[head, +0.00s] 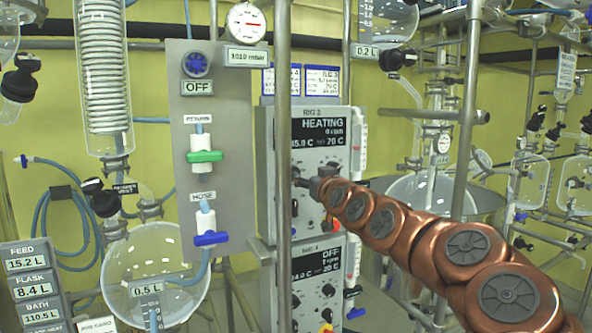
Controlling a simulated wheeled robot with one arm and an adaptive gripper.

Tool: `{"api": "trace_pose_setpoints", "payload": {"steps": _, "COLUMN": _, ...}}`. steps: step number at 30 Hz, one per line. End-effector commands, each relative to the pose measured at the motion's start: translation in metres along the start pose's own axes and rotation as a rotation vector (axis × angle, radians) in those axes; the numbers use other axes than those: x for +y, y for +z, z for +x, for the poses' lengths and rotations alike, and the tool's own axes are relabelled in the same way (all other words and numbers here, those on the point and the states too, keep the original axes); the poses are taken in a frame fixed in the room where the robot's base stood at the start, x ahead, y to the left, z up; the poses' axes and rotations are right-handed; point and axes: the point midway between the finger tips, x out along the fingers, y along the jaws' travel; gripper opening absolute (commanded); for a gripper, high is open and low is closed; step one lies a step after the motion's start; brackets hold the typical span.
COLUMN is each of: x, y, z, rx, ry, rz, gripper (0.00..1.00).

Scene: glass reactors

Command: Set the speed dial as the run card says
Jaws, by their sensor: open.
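The upper control box (348,165) hangs behind a metal pole.
The metal pole (284,240) stands close beside my gripper. A lower box, RIG 4 (328,262), reads OFF. To the left are a valve panel (184,110) and a round glass flask (145,265). More glassware and pipes crowd the right.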

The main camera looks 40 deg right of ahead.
Motion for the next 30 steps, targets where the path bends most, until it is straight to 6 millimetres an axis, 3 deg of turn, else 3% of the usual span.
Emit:
{"api": "trace_pose_setpoints", "payload": {"steps": 5, "x": -0.010, "y": 0.005, "z": -0.012, "rx": -0.027, "ry": -0.044, "rz": -0.103, "gripper": 0.67}}
{"api": "trace_pose_setpoints", "payload": {"steps": 10, "x": -0.014, "y": 0.007, "z": -0.010, "rx": -0.031, "ry": -0.055, "rz": -0.128, "gripper": 0.67}}
{"api": "trace_pose_setpoints", "payload": {"steps": 30, "x": -0.018, "y": 0.008, "z": 0.057, "rx": -0.030, "ry": -0.055, "rz": -0.127, "gripper": 0.67}}
